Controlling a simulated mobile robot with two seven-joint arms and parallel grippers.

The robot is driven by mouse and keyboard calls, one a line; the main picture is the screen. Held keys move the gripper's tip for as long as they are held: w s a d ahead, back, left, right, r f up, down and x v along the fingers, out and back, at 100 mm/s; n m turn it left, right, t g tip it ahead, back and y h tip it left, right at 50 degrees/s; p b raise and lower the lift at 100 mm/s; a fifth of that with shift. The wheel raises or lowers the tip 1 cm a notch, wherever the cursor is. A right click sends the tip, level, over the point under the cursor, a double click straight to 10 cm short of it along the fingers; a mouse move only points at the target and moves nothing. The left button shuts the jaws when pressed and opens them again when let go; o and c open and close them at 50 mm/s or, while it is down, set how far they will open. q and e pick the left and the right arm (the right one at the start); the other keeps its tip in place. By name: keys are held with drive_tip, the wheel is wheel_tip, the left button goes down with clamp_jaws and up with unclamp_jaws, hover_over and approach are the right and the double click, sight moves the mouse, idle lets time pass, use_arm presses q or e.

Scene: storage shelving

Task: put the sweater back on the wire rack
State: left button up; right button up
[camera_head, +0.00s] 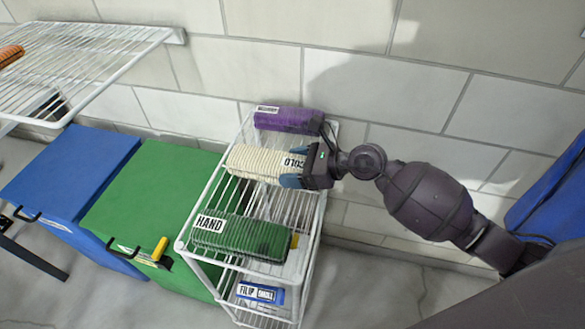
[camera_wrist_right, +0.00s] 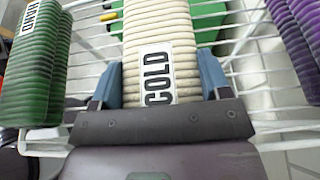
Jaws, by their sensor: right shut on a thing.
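A cream ribbed bundle (camera_head: 262,163), which looks like a folded sweater, has a white label reading COLD. It is on or just above the top of a white wire rack (camera_head: 190,232); I cannot tell whether it touches. My right gripper (camera_head: 292,180) is shut on its right end. In the right wrist view the fingers (camera_wrist_right: 161,85) lie on both sides of the cream bundle (camera_wrist_right: 158,25). A green ribbed bundle (camera_head: 258,240) labelled HAND lies nearer on the rack. A purple one (camera_head: 290,119) lies at its far end. My left gripper is not in view.
A blue-labelled FILIP packet (camera_head: 258,292) is on the rack's lower level. A green box (camera_head: 140,195) and blue box (camera_head: 70,175) stand left of it. A white wire shelf (camera_head: 100,50) with an orange item (camera_head: 10,55) is at upper left. A block wall is behind.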

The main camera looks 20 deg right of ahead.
drive_tip(key=shift+f, duration=0.3)
drive_tip(key=shift+r, duration=0.1)
drive_tip(key=shift+f, duration=0.25)
drive_tip(key=o, duration=1.1)
drive_tip(key=shift+c, duration=0.2)
